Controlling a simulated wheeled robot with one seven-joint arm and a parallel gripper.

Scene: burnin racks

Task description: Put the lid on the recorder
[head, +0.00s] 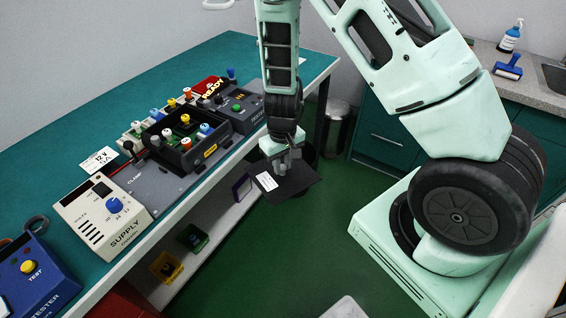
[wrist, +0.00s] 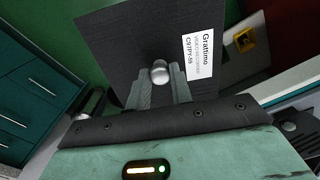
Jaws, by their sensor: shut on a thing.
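The lid (head: 285,184) is a flat dark square plate with a white label and a round metal knob. It hangs over the green floor, off the front edge of the bench. My gripper (head: 283,160) is shut on its knob. In the wrist view the lid (wrist: 120,50) fills the upper middle, and my gripper's two fingers (wrist: 160,78) close around the knob. An open-topped black box (head: 187,158) with a yellow label, coloured knobs showing inside, stands on the bench to the left of my gripper. It looks like the recorder, apart from the lid.
On the teal bench (head: 120,95) stand a supply unit (head: 103,213), a blue tester (head: 35,275), a clamp plate (head: 150,185) and a tracer-like unit (head: 240,108). Small yellow (head: 166,267) and green bins (head: 192,237) sit below. A metal waste bin (head: 334,125) stands behind.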

